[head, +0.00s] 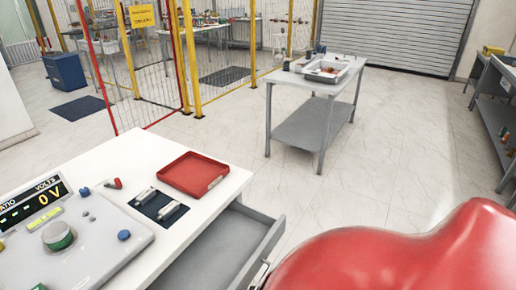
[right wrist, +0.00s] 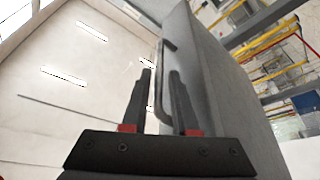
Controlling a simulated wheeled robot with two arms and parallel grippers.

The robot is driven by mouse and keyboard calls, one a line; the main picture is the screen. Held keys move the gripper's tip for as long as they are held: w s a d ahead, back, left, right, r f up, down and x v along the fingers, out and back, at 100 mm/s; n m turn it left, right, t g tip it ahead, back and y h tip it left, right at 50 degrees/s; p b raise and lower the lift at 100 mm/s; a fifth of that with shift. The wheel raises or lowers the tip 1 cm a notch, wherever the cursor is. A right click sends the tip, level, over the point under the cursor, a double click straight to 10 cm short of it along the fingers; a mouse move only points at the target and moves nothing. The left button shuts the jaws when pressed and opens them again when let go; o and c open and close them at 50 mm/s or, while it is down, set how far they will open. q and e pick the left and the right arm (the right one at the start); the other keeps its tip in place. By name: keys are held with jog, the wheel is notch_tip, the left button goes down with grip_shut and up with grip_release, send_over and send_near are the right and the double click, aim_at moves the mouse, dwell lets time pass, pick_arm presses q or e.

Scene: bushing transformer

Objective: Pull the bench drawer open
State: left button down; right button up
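The bench drawer (head: 226,250) is grey and stands out from the right side of the white-topped bench (head: 225,190), so its empty inside shows. Its front panel (right wrist: 205,85) fills the middle of the right wrist view, with a thin bar handle (right wrist: 157,90) on it. My right gripper (right wrist: 161,80) has a finger on each side of the handle. The fingers stand apart, with a gap visible beside the bar. In the head view my red right arm hides most of this gripper at the drawer front. My left gripper is not in view.
On the bench are a red tray (head: 194,173), a dark mat (head: 160,208) with small metal parts, and a grey console (head: 75,245) with a voltage display. A grey table (head: 310,75) stands farther back. The floor between is clear.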

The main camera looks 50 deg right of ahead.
jog(key=b+v, duration=0.2)
jog(key=v, duration=1.2)
jog(key=shift+d, duration=0.1)
